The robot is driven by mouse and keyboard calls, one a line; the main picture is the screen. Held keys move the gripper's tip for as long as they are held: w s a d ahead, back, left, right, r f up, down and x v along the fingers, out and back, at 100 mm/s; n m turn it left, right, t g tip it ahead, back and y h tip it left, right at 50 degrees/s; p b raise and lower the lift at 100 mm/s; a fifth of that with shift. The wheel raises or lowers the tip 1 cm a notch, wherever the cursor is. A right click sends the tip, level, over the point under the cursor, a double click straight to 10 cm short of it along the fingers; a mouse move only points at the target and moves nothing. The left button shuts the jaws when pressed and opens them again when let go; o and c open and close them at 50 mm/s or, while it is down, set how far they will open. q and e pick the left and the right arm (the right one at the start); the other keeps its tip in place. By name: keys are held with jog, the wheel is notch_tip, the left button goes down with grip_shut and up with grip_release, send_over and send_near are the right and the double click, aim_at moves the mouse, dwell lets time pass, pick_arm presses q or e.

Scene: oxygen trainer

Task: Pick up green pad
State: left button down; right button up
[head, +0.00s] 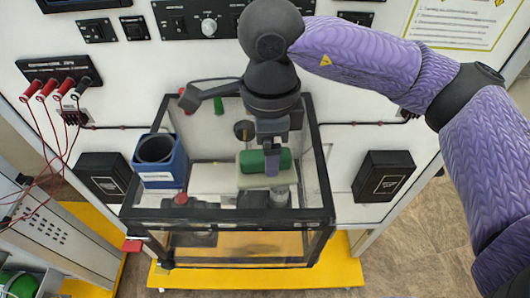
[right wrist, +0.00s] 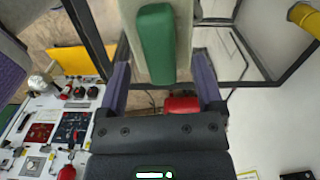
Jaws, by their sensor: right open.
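The green pad (head: 265,160) lies on a pale block (head: 243,182) inside the black-framed clear box. In the right wrist view the green pad (right wrist: 156,44) is long with rounded ends, on the pale block (right wrist: 183,46). My right gripper (head: 272,163) points down into the box from above, its near finger in front of the pad. In the right wrist view my right gripper (right wrist: 165,78) is open, with one finger on each side of the pad's near end. I cannot tell whether the fingers touch it. My left gripper is not in view.
The box's black frame (head: 230,215) surrounds the pad. A blue holder with a dark cup (head: 160,172) stands at the box's left side. Black boxes (head: 384,176) flank it on the white panel. A yellow platform (head: 255,275) lies below.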

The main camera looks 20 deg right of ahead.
jog(key=shift+w+f, duration=0.1)
jog(key=shift+f, duration=1)
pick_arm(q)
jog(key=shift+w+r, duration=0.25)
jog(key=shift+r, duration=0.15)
pick_arm(e)
grip_shut()
